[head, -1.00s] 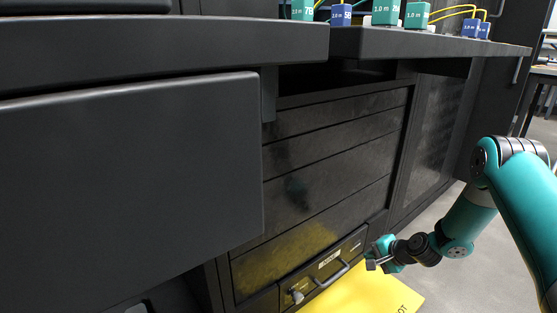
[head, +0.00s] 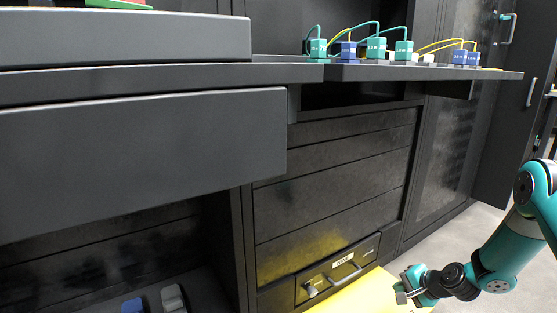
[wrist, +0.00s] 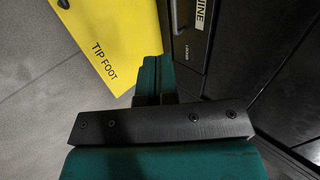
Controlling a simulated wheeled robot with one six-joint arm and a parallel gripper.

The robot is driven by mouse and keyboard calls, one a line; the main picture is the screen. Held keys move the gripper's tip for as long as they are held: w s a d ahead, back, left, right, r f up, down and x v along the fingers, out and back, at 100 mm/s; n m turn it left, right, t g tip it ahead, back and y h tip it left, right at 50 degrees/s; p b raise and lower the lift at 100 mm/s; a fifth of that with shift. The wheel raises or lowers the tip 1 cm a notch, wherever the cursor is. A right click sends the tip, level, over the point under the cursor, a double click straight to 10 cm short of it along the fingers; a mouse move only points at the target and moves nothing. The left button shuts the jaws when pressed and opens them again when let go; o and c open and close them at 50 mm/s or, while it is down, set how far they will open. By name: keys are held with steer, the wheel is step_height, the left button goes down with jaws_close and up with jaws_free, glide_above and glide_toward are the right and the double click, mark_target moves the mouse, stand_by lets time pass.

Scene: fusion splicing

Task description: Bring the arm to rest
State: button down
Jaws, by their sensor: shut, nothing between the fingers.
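My gripper (head: 402,294) is at the lower right of the head view, low in front of the dark cabinet (head: 335,170) and over the yellow floor sheet (head: 350,299). My teal arm reaches in from the right edge and bends down to it. In the wrist view the fingers (wrist: 154,80) are together with nothing between them. The yellow sheet, lettered "TIP FOOT", shows there at the upper left (wrist: 95,35).
A low drawer (head: 338,270) with a bar handle and a knob is close to the gripper and looks shut. A bench top (head: 430,73) above carries several teal and blue cabled blocks. Grey floor (head: 440,255) is open at the right.

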steer(key=s+a+r+n+g+h, duration=0.2)
steer(key=s+a+r+n, duration=0.15)
steer(key=s+r, duration=0.5)
steer(key=s+a+r+n+g+h, duration=0.15)
steer(key=s+r+n, duration=0.35)
steer(key=r, duration=0.6)
steer(key=s+r+n+g+h, duration=0.15)
steer(key=s+r, duration=0.35)
steer(key=s, duration=0.5)
steer(key=s+a+r+n+g+y+p, duration=0.1)
steer(key=s+a+r+p, duration=0.3)
steer(key=r+p, duration=1)
steer(key=s+a+r+n+y+p, duration=0.1)
steer(key=s+a+r+n+p, duration=0.3)
steer(key=r+p, duration=1.1)
steer(key=s+a+r+n+g+y+p, duration=0.1)
steer(key=a+r+p, duration=0.5)
steer(key=r+p, duration=0.9)
step_height(320, 180, up, 9)
steer(key=s+n+y, duration=0.1)
steer(key=s+n, duration=0.1)
steer(key=s, duration=0.1)
steer(key=shift+a+g, duration=0.3)
